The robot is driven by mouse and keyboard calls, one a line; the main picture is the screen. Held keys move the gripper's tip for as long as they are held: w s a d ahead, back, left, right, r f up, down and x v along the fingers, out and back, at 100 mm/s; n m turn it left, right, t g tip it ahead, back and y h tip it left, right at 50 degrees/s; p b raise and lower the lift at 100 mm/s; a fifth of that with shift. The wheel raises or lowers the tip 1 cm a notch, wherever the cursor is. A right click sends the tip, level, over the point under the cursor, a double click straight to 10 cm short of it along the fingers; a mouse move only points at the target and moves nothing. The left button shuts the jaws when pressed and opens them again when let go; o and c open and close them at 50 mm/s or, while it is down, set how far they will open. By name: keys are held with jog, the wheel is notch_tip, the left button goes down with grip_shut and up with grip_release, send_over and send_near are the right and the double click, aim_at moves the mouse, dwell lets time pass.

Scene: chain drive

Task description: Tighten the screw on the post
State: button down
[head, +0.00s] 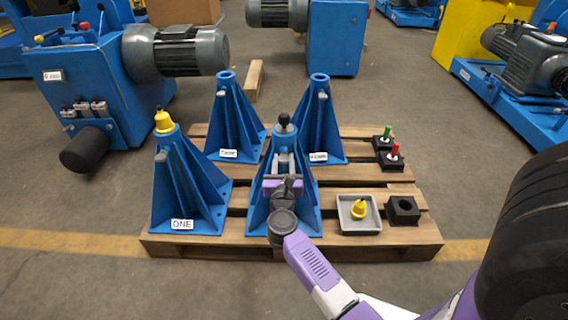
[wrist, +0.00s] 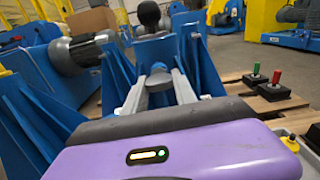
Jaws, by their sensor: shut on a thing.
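The middle blue post (head: 305,205) stands on the wooden pallet, upright, with a black ball-topped piece (head: 284,120) in its top; the ball also shows in the wrist view (wrist: 149,14). My gripper (head: 284,160) is at the near side of this post, below its top. In the wrist view its two grey fingers (wrist: 158,84) converge on a small screw with a blue-grey round end (wrist: 158,68) on the post. The jaws are shut on it. The contact is partly hidden by the fingers, and my wrist covers the post's lower front in the head view.
Post ONE (head: 180,190) at left carries a yellow cap (head: 164,122). Two bare posts (head: 228,120) (head: 318,120) stand behind. A grey tray (head: 345,228) with a yellow piece, a black block (head: 402,210) and red and green pegs in black bases (head: 390,158) are at right.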

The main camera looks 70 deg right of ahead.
jog(key=shift+f, duration=0.15)
dwell(0.4)
jog(key=c, duration=1)
grip_release()
jog(key=shift+a, duration=0.15)
jog(key=p+v, duration=0.2)
jog(key=v, duration=0.5)
jog(key=shift+s+a, duration=0.15)
jog(key=shift+a, duration=0.1)
